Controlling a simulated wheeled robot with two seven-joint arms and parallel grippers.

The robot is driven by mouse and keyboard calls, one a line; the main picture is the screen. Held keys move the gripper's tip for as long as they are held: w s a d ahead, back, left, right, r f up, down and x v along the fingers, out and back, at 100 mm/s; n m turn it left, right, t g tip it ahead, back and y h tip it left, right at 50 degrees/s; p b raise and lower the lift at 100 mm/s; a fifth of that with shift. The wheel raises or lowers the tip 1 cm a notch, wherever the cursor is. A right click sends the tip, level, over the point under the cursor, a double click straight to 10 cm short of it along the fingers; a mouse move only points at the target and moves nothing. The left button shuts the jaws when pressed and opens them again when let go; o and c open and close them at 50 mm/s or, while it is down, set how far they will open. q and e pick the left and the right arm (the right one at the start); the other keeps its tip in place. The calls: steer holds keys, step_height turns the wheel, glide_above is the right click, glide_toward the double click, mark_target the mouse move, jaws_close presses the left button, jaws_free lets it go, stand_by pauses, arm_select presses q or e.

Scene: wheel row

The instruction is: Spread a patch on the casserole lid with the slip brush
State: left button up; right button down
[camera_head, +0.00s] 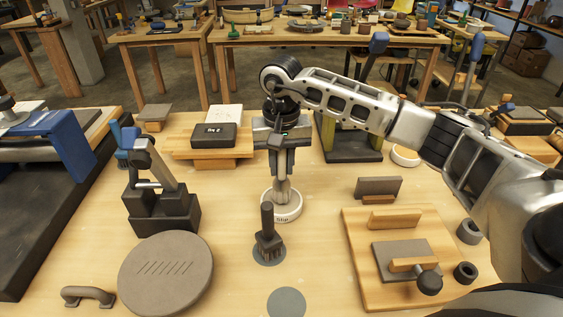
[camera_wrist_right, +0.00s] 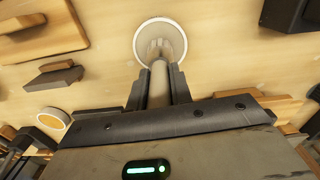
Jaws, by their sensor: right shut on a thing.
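My right gripper (camera_head: 282,172) points down and is shut on the slip brush (camera_head: 283,187), which has a pale handle. The brush hangs upright over the round white slip pot (camera_head: 284,213), its lower end at or in the pot; the exact depth cannot be told. In the right wrist view the brush (camera_wrist_right: 159,82) lies between the two fingers (camera_wrist_right: 159,88), with its tip against the pot (camera_wrist_right: 143,29). The casserole lid (camera_head: 165,275) is a grey-brown disc at front left, with several scored lines on top. My left gripper is not in view.
A dark upright tool (camera_head: 267,235) stands in front of the pot. A loose handle (camera_head: 88,295) lies left of the lid, and a black tool stand (camera_head: 160,210) is behind it. A wooden board (camera_head: 358,270) with blocks is at right. A grey disc (camera_head: 287,302) lies at the front.

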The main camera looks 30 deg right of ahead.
steer(key=shift+s+f+b, duration=0.1)
steer(key=shift+f+b, duration=0.5)
steer(key=shift+f, duration=0.05)
stand_by(1.7)
steer(key=shift+r, duration=0.15)
step_height(320, 180, up, 2)
steer(key=shift+p, duration=0.75)
steer(key=shift+r+p, duration=1.55)
steer(key=shift+r, duration=0.9)
